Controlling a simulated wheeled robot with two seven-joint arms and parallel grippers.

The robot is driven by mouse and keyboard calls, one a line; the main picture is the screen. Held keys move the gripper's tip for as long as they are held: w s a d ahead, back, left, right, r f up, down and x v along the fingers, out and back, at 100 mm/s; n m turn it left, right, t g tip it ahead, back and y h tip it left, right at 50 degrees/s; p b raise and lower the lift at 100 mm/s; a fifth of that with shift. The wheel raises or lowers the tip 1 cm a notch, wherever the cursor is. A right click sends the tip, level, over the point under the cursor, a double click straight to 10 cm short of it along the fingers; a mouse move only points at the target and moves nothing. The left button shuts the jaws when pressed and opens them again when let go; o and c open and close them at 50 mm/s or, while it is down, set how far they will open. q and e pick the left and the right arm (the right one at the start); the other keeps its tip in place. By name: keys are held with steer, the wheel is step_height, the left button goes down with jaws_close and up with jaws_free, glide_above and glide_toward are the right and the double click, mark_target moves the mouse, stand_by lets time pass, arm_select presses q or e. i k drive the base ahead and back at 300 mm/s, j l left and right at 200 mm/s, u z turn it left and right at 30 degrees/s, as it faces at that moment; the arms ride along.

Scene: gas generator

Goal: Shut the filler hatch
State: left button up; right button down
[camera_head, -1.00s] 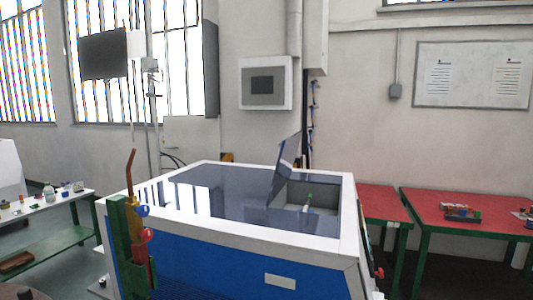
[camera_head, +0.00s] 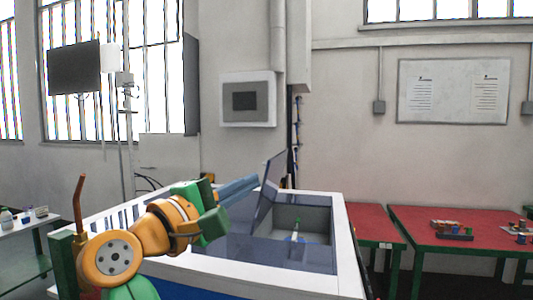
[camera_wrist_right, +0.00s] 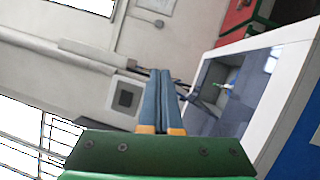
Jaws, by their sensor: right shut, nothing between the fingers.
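The filler hatch (camera_head: 269,188) is a dark glossy flap on the generator's top (camera_head: 230,243), raised and leaning slightly right at its top. The opening (camera_head: 309,217) to its right is uncovered, with a green-tipped part inside. My right gripper (camera_head: 257,179) comes in from the left with its blue fingers together and empty. Its tips are close to the hatch's left face, at about mid height; I cannot tell whether they touch. In the right wrist view the shut fingers (camera_wrist_right: 160,73) point away, with the opening (camera_wrist_right: 220,78) to their right. My left gripper is out of view.
Red-topped tables (camera_head: 463,236) with small items stand to the right. A white-topped table (camera_head: 20,224) is at the left. A grey wall box (camera_head: 247,99) and a pipe are behind the generator. A bent copper-coloured pipe (camera_head: 79,200) rises at the front left.

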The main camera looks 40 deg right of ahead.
mark_target(275, 165)
steer(key=i+l, duration=0.85)
steer(key=i, duration=0.15)
